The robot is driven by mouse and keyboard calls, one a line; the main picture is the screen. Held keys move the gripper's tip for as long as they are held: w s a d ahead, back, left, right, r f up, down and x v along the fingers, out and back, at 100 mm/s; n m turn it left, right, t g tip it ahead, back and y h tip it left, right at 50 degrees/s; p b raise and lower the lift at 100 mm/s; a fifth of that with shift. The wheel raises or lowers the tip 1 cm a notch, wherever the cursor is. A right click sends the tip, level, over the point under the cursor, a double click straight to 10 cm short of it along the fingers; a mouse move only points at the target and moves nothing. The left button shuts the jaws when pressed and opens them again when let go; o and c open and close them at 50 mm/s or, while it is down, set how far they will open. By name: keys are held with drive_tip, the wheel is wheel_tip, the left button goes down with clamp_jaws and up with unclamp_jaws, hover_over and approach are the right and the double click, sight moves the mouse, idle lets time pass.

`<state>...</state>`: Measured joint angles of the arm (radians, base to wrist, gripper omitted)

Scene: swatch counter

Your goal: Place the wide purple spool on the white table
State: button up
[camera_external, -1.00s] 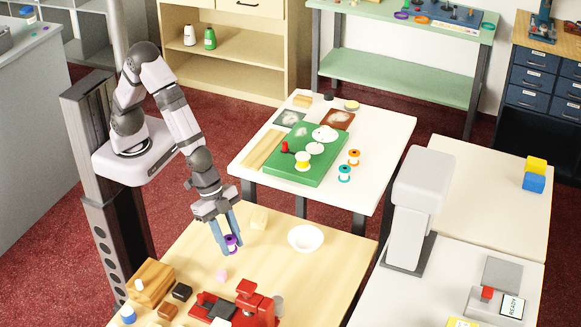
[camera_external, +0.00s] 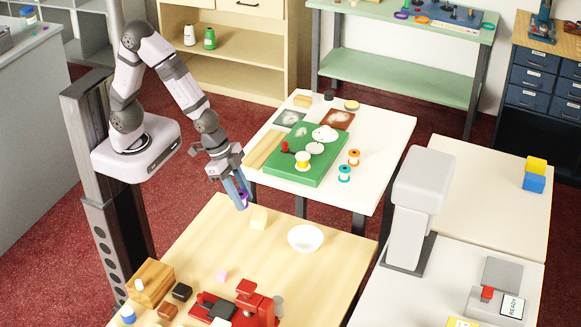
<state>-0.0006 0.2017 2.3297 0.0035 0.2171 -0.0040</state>
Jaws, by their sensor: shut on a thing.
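My gripper (camera_external: 240,201) is shut on the purple spool (camera_external: 244,199), which is partly hidden between the blue fingers. It holds the spool above the far left part of the wooden table (camera_external: 315,275), near a pale yellow block (camera_external: 259,218). The white table (camera_external: 393,132) stands beyond, up and to the right of the gripper. On it are a green board (camera_external: 325,165) with a yellow spool (camera_external: 302,161), and beside the board an orange spool (camera_external: 354,157) and a teal spool (camera_external: 344,173).
A white bowl (camera_external: 305,238) and a red device (camera_external: 254,304) stand on the wooden table. The white table also bears a wooden strip (camera_external: 265,149), two patterned swatches and small items at its far end. Its right side and near right corner are clear.

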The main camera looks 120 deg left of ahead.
drive_tip(key=s+f, duration=0.2)
drive_tip(key=f, duration=0.1)
drive_tip(key=shift+s, duration=0.35)
drive_tip(key=w+d+r+m, duration=0.1)
drive_tip(key=w+d+r, duration=0.1)
drive_tip(key=w+d, duration=0.8)
wheel_tip(320, 180, up, 4)
drive_tip(key=f+b, duration=0.1)
hover_over(236, 275)
drive_tip(key=w+d, duration=0.2)
drive_tip(key=d, duration=0.1)
drive_tip(key=shift+m+h, duration=0.4)
drive_tip(key=shift+f+p, duration=0.65)
drive_tip(key=shift+f, duration=4.05)
